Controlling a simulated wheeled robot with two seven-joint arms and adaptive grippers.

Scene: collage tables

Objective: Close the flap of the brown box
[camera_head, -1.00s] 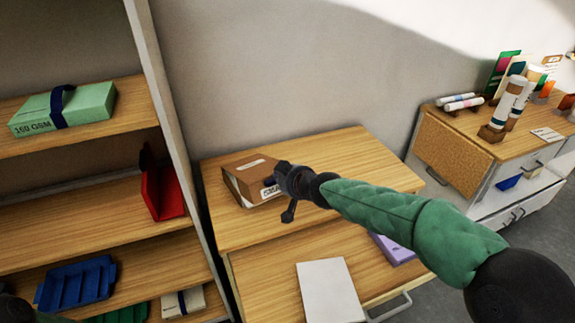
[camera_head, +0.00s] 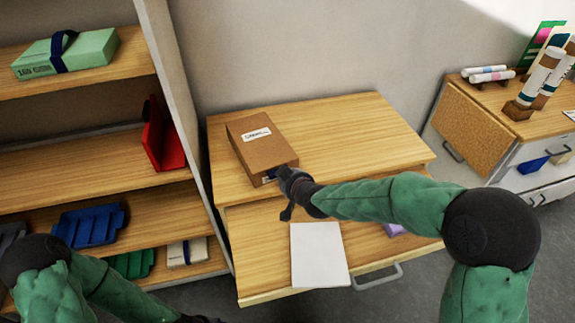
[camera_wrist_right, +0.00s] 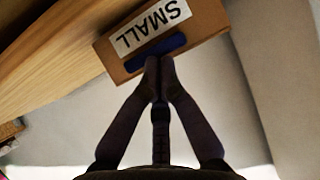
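The brown box (camera_head: 262,142) lies on the wooden desk in the head view, with a white label on its broad top face. That face looks flat from here; the flap's exact position is hard to tell. My right gripper (camera_head: 288,184) is at the box's near right corner. In the right wrist view its fingers (camera_wrist_right: 157,62) are together at the tips, against or just before a dark blue strip (camera_wrist_right: 156,52) under the box's SMALL label (camera_wrist_right: 152,27). Whether they touch is unclear. My left arm comes in at lower left; its fingers are out of frame.
The wooden desk (camera_head: 345,130) has free room right of the box. A white sheet (camera_head: 319,255) lies on the lower surface in front. A shelf (camera_head: 90,165) with a red holder (camera_head: 162,140) and blue tray (camera_head: 90,224) stands left. A cabinet (camera_head: 478,135) stands right.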

